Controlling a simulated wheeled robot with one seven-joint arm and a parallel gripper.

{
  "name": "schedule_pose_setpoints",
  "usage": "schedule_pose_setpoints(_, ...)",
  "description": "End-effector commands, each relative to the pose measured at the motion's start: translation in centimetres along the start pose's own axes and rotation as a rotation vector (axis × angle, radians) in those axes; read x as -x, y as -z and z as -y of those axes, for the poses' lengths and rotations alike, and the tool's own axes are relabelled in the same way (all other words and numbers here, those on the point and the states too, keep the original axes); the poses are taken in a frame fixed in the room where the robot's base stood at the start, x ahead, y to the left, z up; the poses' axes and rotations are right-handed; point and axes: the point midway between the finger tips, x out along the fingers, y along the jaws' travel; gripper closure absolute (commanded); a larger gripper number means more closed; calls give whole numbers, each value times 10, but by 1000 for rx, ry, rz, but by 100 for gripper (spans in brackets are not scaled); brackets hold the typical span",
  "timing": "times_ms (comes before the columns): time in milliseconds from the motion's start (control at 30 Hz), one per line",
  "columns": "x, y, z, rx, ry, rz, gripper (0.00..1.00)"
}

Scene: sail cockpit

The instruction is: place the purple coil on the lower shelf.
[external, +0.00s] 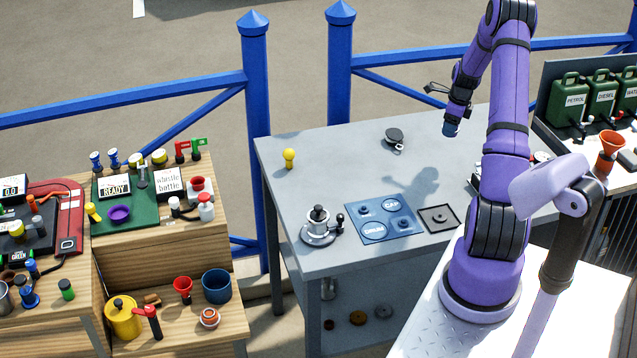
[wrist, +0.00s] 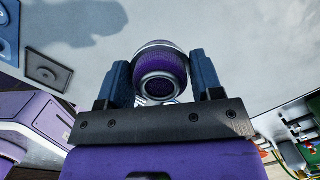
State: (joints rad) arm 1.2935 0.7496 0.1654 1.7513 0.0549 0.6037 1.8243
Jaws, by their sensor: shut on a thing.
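My gripper (external: 450,131) is raised above the far right part of the grey table (external: 290,235), pointing down. In the wrist view my gripper (wrist: 162,85) is shut on a purple coil (wrist: 160,64), which sits between the two dark blue fingers. The coil is round, with a pale metallic band and a dark opening facing the camera. In the external view the coil is too small to make out. The lower shelf (external: 352,338) is under the table. Only part of it shows, with several small round discs on it.
On the table stand a silver winch (external: 319,228), a yellow knob (external: 289,158), a blue panel (external: 384,222), a dark square plate (external: 438,218) and a black round fitting (external: 395,138). A wooden stand (external: 175,325) is to the left. Blue railing (external: 256,100) runs behind the table.

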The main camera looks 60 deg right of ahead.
Motion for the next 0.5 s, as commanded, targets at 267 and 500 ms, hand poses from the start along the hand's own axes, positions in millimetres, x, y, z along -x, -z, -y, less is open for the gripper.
schedule_pose_setpoints(267,-10,-58,-28,125,-19,-1,67)
schedule_pose_setpoints(500,-21,-135,-77,301,-46,-2,67)
